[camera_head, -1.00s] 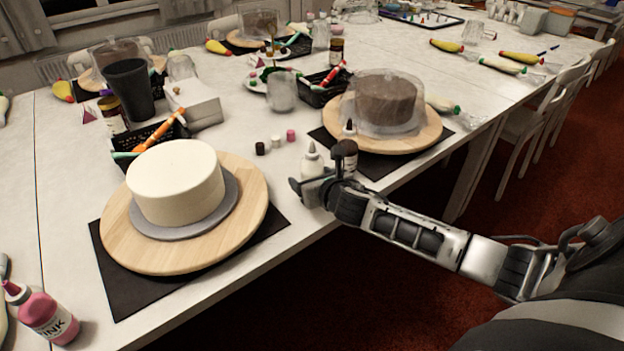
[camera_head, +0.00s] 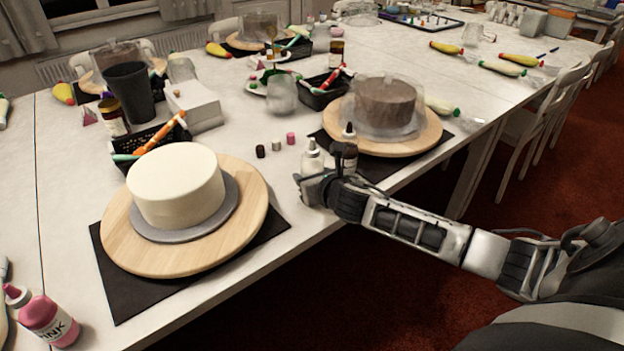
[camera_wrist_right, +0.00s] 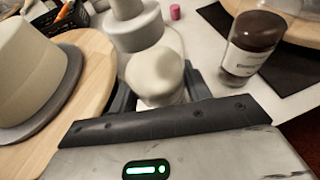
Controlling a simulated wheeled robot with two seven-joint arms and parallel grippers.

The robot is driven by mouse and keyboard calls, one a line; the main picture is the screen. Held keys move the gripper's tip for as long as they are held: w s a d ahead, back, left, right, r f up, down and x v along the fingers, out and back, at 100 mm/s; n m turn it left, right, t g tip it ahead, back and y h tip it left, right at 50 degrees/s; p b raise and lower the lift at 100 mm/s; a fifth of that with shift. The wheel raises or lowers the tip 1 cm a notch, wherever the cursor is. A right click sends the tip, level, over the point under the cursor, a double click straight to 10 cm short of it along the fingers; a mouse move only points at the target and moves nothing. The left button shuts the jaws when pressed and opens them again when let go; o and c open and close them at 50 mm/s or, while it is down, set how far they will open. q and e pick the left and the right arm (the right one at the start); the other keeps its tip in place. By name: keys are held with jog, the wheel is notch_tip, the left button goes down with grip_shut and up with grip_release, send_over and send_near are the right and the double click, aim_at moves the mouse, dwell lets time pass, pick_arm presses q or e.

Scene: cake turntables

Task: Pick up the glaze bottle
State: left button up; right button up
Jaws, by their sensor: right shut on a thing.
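A white squeeze bottle (camera_head: 313,162) with a nozzle stands upright near the table's front edge, between the two nearest turntables. I take it for the glaze bottle; no label on it can be read. My right gripper (camera_head: 314,188) is shut on its lower part. In the right wrist view the white bottle (camera_wrist_right: 155,72) sits upright between the fingers of the right gripper (camera_wrist_right: 160,92). I cannot tell whether its base touches the table. My left gripper is not in view.
A brown bottle (camera_head: 349,156) stands close on the right, and also shows in the wrist view (camera_wrist_right: 250,45). A cream cake (camera_head: 175,185) on a wooden turntable (camera_head: 125,250) is left; a covered brown cake (camera_head: 385,102) is behind right. Small pots (camera_head: 276,146) stand behind. A pink bottle (camera_head: 45,318) is front left.

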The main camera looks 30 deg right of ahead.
jog(key=s+a+r+p, duration=0.1)
jog(key=s+a+r, duration=0.2)
jog(key=s+r, duration=0.2)
notch_tip(320, 180, up, 3)
jog(key=shift+r, duration=0.2)
jog(key=s+a+r, duration=0.1)
jog(key=s, duration=0.1)
jog(key=s+a+r, duration=0.1)
jog(key=s, duration=0.1)
jog(key=s+a+r, duration=0.1)
jog(key=s+a, duration=0.1)
jog(key=s, duration=0.1)
jog(key=shift+r, duration=0.1)
jog(key=shift+a, duration=0.15)
